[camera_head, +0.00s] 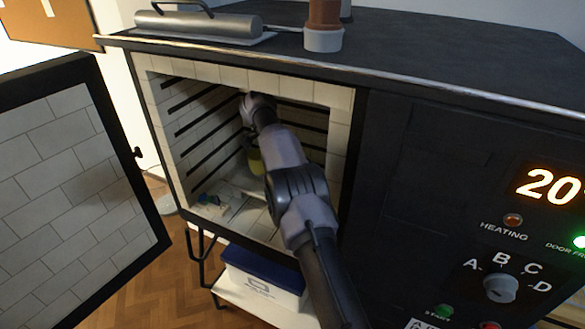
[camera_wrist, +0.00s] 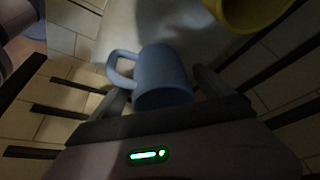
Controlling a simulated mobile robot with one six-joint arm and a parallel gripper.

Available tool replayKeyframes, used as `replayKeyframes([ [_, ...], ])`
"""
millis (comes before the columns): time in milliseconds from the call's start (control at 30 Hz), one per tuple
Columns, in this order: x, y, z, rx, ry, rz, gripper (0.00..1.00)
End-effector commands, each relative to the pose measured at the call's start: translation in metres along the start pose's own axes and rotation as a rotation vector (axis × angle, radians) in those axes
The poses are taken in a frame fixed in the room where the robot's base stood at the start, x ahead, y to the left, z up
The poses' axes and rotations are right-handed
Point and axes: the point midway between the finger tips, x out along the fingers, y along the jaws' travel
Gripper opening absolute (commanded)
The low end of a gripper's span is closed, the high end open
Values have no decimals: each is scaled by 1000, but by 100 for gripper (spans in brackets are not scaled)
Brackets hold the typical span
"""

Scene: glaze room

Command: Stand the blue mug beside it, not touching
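The blue mug (camera_wrist: 165,72) is between the two fingers of my gripper (camera_wrist: 162,80) in the wrist view, with its handle toward the left. The fingers lie close along both sides of the mug; I cannot tell whether they press on it. A yellow vessel (camera_wrist: 248,12) shows in part at the upper right of the wrist view, apart from the blue mug. The blue mug cannot be made out there.
My arm reaches through the kiln opening, with dark rods along the tiled walls (camera_head: 200,125). The kiln door (camera_head: 75,170) is swung open at left. Small blue and green items (camera_head: 210,200) lie on the kiln floor. A blue-lidded box (camera_head: 262,285) stands below.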

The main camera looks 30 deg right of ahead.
Motion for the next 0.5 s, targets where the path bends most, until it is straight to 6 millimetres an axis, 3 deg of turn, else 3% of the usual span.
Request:
replayKeyframes([
  [200,-8,0,-2,-1,0,-1,92],
  [433,-66,-1,-5,-2,0,-1,92],
  [500,-65,0,17,-5,1,0,92],
])
